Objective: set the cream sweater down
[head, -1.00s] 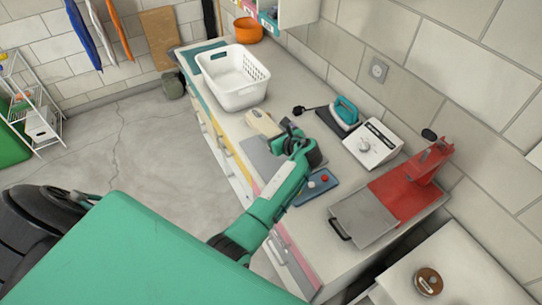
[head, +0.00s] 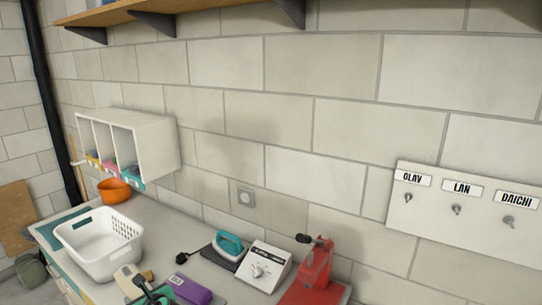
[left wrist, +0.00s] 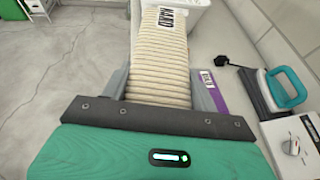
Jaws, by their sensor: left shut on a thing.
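The cream sweater (left wrist: 160,55) is a ribbed, folded bundle with a white name label at its far end. In the left wrist view it lies between the fingers of my left gripper (left wrist: 161,88), which is shut on it. In the head view the sweater (head: 127,279) shows partly at the bottom edge, just beyond my left gripper (head: 152,294), in front of the white basket. Whether its underside touches the counter cannot be told. My right gripper is not in view.
The white laundry basket (head: 70,240) stands beyond the sweater. A purple folded item (head: 192,288) lies just right of my left gripper. Further right are a teal iron (head: 229,244), a white dial box (head: 264,265) and a red press (head: 316,265). An orange bowl (head: 114,190) stands behind the basket.

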